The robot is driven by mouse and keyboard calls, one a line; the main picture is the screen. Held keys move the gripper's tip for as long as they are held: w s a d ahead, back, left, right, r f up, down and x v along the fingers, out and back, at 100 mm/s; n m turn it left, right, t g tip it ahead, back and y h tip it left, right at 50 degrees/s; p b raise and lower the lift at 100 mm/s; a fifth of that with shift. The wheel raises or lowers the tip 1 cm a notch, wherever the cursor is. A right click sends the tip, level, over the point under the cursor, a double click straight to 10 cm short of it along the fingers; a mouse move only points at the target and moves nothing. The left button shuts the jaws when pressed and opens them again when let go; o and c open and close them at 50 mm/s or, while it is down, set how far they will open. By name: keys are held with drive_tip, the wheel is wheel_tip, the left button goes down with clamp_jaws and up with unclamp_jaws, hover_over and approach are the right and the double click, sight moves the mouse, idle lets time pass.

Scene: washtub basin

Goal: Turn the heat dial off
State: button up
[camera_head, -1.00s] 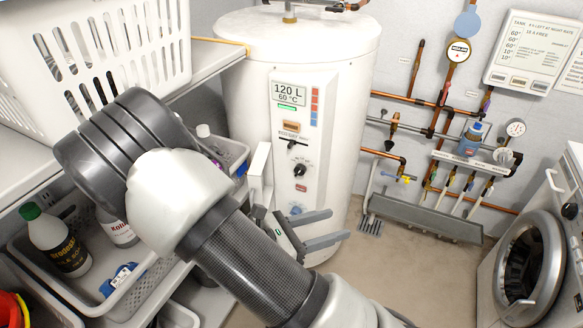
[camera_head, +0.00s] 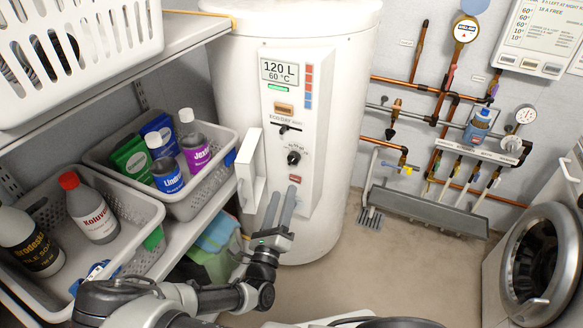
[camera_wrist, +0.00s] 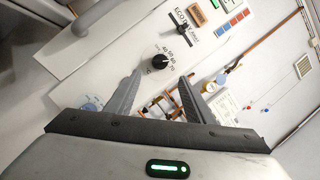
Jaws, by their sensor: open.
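The heat dial (camera_head: 293,158) is a round black knob on the white control panel of the water heater (camera_head: 345,80). Small temperature numbers surround it. The dial also shows in the wrist view (camera_wrist: 160,62), ahead of and between the fingers. My gripper (camera_head: 279,208) points up toward the panel, below and slightly left of the dial. It is open, with the two fingers apart and nothing between them, and does not touch the dial. In the wrist view my gripper (camera_wrist: 155,95) spans the lower middle.
A white panel door (camera_head: 250,168) stands open left of the dial. An eco/day slider (camera_head: 285,127) sits above it. A shelf with bottle-filled grey baskets (camera_head: 210,203) is at the left. Copper pipes (camera_head: 400,80) run along the right wall. A washing machine (camera_head: 540,262) stands at lower right.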

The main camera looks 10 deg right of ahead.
sight(292, 163)
drive_tip(key=b+x, duration=0.1)
drive_tip(key=x, duration=1)
drive_tip(key=c, duration=1)
